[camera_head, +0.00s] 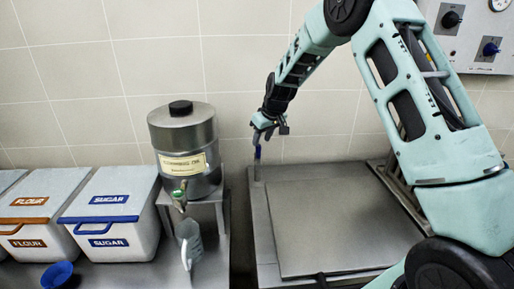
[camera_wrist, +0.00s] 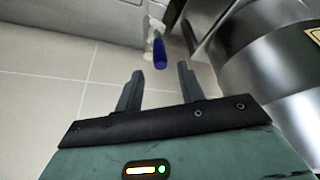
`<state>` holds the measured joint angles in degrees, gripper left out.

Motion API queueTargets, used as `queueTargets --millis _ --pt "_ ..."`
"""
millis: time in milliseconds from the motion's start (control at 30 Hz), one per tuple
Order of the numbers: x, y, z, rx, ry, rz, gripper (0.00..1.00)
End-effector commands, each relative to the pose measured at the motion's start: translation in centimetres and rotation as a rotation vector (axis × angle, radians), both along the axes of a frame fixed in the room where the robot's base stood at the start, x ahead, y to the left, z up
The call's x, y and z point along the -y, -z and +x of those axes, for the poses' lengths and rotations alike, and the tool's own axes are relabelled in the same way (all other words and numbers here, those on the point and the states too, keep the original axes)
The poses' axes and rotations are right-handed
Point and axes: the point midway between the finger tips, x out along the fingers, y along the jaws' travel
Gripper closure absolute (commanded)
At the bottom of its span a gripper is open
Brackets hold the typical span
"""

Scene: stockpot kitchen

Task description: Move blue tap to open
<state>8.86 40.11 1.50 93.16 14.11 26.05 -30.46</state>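The blue tap's handle (camera_head: 257,152) stands upright at the back left corner of the steel unit in the head view. In the wrist view the blue handle (camera_wrist: 160,53) sits on a pale fitting, seen just past the gap between my fingertips. My gripper (camera_head: 264,128) is at the end of the arm, close above the handle, pointing down. In the wrist view my gripper (camera_wrist: 160,72) has its two fingers apart with nothing held between them. I cannot tell whether a finger touches the handle. The tap's base is partly hidden.
A cooking oil drum (camera_head: 185,140) with a green-handled spigot stands on a steel stand (camera_head: 208,194) to the left, above a jug (camera_head: 188,243). Sugar (camera_head: 117,211) and flour bins stand further left. A wall panel with knobs (camera_head: 490,49) is upper right.

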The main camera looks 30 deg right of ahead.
Motion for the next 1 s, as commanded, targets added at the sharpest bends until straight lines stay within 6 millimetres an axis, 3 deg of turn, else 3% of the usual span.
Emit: queueTargets --millis 200,400,800,833,967,1000 --pt "-0.4 3.8 1.5 -0.003 -0.001 0.001 0.62" --pt "-0.5 6.0 2.4 -0.002 -0.001 0.000 0.62" --pt "-0.6 6.8 2.7 0.000 -0.001 0.000 0.62" --pt "-0.6 6.8 2.7 0.000 -0.001 0.000 0.64" --pt "-0.6 6.8 2.7 0.000 -0.001 0.000 1.00" --pt "-0.6 6.8 2.7 0.000 -0.001 0.000 1.00"
